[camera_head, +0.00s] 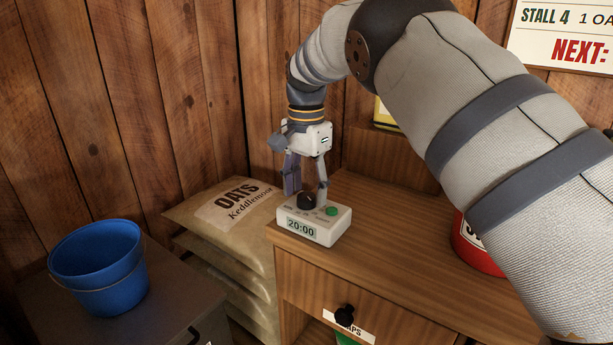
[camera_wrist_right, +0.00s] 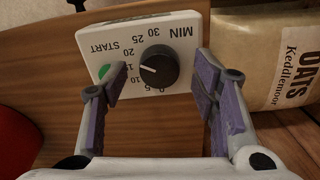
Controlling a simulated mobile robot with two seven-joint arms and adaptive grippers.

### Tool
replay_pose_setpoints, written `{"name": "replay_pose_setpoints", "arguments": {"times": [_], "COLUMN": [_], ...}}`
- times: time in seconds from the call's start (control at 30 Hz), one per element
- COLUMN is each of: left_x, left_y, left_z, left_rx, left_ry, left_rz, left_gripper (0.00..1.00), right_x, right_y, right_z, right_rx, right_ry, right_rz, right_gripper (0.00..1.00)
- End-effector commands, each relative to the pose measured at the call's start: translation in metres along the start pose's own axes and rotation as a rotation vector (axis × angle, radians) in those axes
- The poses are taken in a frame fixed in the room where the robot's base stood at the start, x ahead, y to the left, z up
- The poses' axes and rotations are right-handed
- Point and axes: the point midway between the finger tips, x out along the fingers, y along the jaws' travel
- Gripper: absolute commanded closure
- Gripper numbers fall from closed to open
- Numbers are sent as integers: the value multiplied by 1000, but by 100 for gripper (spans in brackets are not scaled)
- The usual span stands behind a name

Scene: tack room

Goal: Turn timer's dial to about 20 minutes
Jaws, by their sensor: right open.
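The timer (camera_head: 318,231) is a small white box standing upright on the wooden cabinet top, and its display reads 20:00. Its black dial (camera_head: 306,201) is on top, beside a green button (camera_head: 332,211). The wrist view shows the dial (camera_wrist_right: 158,66) with its white mark pointing left, on the side of the 20 label; a fingertip partly covers the nearby scale and the green button (camera_wrist_right: 104,72). My right gripper (camera_head: 307,184) points down over the timer, open, with its fingers apart on either side of the dial and clear space around it. My left gripper is out of view.
A red container (camera_head: 474,248) stands at the cabinet's right, partly behind my right arm. Oats sacks (camera_head: 218,215) are stacked left of the cabinet (camera_head: 415,270). A blue bucket (camera_head: 98,268) sits on a dark box farther left. The cabinet top between timer and red container is clear.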

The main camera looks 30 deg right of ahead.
Motion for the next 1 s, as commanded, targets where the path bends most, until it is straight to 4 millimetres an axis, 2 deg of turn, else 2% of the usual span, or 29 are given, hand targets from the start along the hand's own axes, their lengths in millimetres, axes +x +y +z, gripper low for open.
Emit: {"name": "replay_pose_setpoints", "arguments": {"times": [0.2,0.3,0.4,0.57,1.0], "left_x": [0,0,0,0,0], "left_y": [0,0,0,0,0], "left_z": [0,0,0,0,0], "left_rx": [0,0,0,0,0], "left_ry": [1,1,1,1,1], "left_rz": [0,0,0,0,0], "left_gripper": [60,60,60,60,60], "right_x": [-58,-83,-100,-112,-112], "right_y": [-1,-1,-1,0,0], "right_z": [0,0,0,0,0], "right_rx": [0,0,1,1,0], "right_ry": [3,2,1,0,0], "right_rz": [-7,-6,-3,0,0], "right_gripper": [46,46,46,46,46]}}
